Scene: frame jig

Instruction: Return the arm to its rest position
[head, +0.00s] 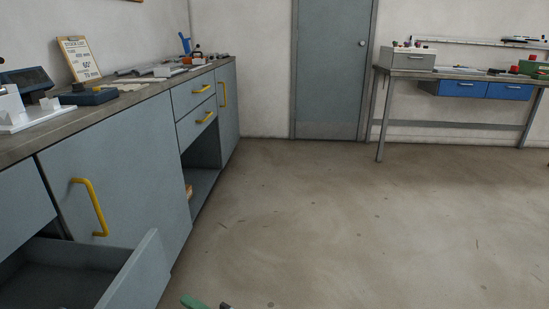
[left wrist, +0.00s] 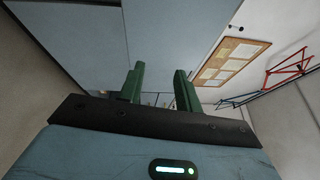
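My left gripper (left wrist: 158,90) shows in the left wrist view with its two green fingers apart and nothing visible between them. Blue-grey panels fill the view behind and above the fingers. In the head view, a small green piece (head: 193,302) and a dark piece beside it show at the bottom edge; they look like part of a gripper, but I cannot tell which. My right gripper cannot be made out. Most of both arms is out of view.
An open drawer (head: 135,280) juts out at lower left below the grey workbench (head: 130,100). Yellow handles (head: 92,205) stick out from its fronts. A side table (head: 440,72) stands at the back right near a door (head: 332,70). The middle floor is clear.

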